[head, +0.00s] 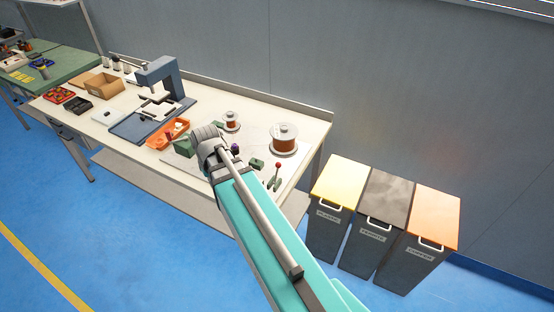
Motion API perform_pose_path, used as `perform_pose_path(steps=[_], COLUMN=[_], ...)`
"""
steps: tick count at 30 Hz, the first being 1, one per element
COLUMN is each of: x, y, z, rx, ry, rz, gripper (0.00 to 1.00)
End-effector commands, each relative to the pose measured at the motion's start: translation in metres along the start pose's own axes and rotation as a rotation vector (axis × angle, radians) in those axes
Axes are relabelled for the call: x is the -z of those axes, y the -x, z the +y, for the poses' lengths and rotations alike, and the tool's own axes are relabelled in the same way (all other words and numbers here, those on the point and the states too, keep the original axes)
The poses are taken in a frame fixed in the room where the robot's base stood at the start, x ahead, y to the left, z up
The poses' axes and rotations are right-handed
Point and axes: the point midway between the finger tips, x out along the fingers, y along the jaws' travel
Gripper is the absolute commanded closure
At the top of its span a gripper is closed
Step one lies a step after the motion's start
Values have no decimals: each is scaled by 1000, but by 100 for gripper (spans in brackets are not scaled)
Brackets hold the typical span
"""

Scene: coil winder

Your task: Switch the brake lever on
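The likely brake lever (277,172) is a short stick with a red ball on top, standing on a small green base near the right end of the bench. It stands nearly upright, leaning slightly. A green machine part (257,163) and a purple knob (235,149) are to its left, partly covered by my arm. My arm crosses the bench front, its far end over the area left of the lever. I cannot make out my gripper; it seems hidden behind my arm. Nothing visibly touches the lever.
A large copper-wire spool (284,141) stands behind the lever, and a smaller spool (231,121) is farther left. An orange bin (167,135) and a blue-grey press (166,88) stand left. Lidded waste bins (385,205) are right of the bench. Blue floor is open in front.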

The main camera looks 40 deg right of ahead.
Motion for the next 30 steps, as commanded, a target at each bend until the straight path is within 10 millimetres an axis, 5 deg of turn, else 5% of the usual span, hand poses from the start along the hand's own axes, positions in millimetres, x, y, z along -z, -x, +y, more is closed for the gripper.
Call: perform_pose_path(steps=[15,24,30], x=[68,80,80], y=[6,10,12], z=[163,258,291], rx=[37,49,51], ry=[-272,-407,-453], rz=[77,121,138], gripper=[100,100,100])
